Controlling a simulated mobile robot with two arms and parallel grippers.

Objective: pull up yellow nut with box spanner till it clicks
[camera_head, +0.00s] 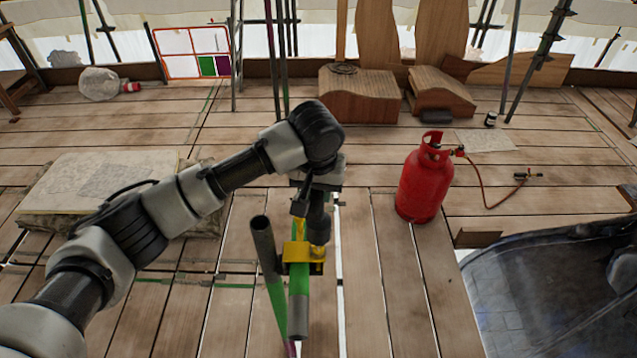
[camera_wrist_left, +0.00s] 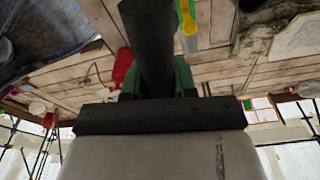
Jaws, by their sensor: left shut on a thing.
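My left gripper (camera_head: 312,196) is shut on the dark, tube-shaped box spanner (camera_head: 319,226), which hangs upright below it. In the left wrist view the spanner (camera_wrist_left: 153,42) runs away from between the fingers of the gripper (camera_wrist_left: 157,84). The spanner's lower end is at the right side of the yellow fitting (camera_head: 299,251) on a green pole (camera_head: 299,295). Yellow also shows beside the spanner in the left wrist view (camera_wrist_left: 188,22). The nut cannot be told apart from the fitting, and I cannot tell whether the spanner is seated on it. My right gripper is out of view.
A second tube (camera_head: 264,245) leans just left of the green pole. A red gas bottle (camera_head: 423,185) with a hose stands to the right. A dark curved basin (camera_head: 560,285) is at lower right. Wooden blocks (camera_head: 362,95) stand at the back. Open plank floor lies between.

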